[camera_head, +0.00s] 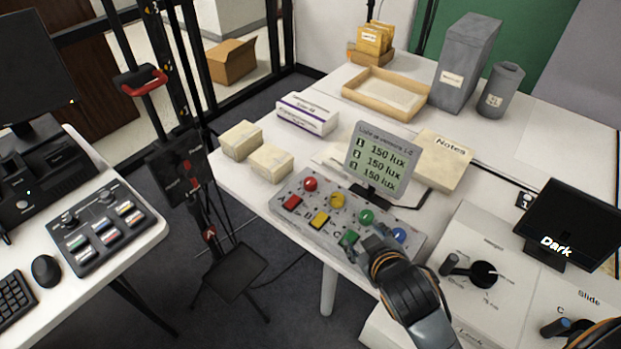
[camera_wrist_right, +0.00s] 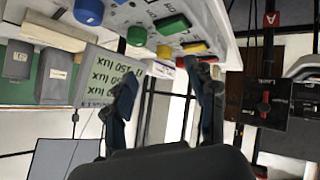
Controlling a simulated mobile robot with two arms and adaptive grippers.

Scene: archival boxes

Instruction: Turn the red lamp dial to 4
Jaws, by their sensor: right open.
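The red lamp dial (camera_head: 310,184) is a round red knob at the back left of the grey control panel (camera_head: 408,254). A square red button (camera_head: 291,203) sits in front of it. My right gripper (camera_head: 380,240) is open over the right part of the panel, near the blue dial (camera_head: 398,235) and green button (camera_head: 348,238), well right of the red dial. In the right wrist view the open fingers (camera_wrist_right: 160,80) have nothing between them. The red dial's number marks are too small to read. My left gripper is not in view.
Yellow (camera_head: 337,200) and green (camera_head: 365,217) dials lie between the red dial and my gripper. A lux screen (camera_head: 382,158) reading 150 lux on three lines stands behind the panel. Cream boxes (camera_head: 271,162) stand at left. A black lever dial (camera_head: 484,274) is at right.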

